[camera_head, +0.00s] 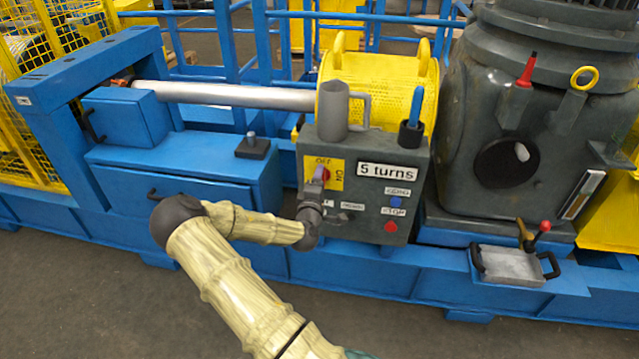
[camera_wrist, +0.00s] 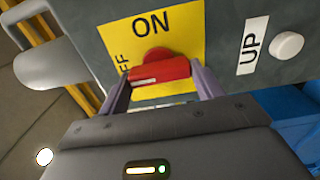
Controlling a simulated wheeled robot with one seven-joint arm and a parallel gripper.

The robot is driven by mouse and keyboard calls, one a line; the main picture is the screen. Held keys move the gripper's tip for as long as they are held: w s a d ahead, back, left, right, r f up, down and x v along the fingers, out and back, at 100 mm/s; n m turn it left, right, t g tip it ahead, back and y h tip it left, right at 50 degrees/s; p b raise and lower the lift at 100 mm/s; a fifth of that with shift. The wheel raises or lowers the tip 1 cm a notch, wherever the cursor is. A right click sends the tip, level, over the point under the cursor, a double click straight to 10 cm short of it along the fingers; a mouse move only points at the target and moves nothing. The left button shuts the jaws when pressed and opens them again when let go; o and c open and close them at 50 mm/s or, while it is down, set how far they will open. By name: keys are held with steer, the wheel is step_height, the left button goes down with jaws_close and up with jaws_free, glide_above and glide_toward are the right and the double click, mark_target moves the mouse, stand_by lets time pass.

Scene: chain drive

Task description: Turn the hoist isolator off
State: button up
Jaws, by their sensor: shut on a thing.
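The hoist isolator is a red rotary handle (camera_wrist: 160,72) on a yellow plate (camera_wrist: 185,25) marked ON and OFF. My gripper (camera_wrist: 163,86) is shut on the handle, one finger at each end. In the wrist view the handle lies nearly level. Its white mark is on the left half, on the side of the partly hidden OFF label; ON is above. In the head view the plate (camera_head: 338,182) is on the grey control box (camera_head: 345,225), with OFF at the top and ON at the right. My gripper (camera_head: 318,178) partly covers the handle there.
A grey mug-like cup (camera_head: 333,108) and a blue-handled tool (camera_head: 411,130) stand on the box. A "5 turns" label (camera_head: 387,170), a blue button (camera_head: 396,202) and a red button (camera_head: 390,226) are to the right. A white UP button (camera_wrist: 287,45) is close by.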

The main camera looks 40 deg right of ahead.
steer(key=o, duration=1)
steer(key=p+v, duration=0.2)
steer(key=v, duration=1.5)
steer(key=shift+s+a, duration=0.15)
steer(key=shift+s, duration=0.1)
steer(key=shift+f, duration=0.1)
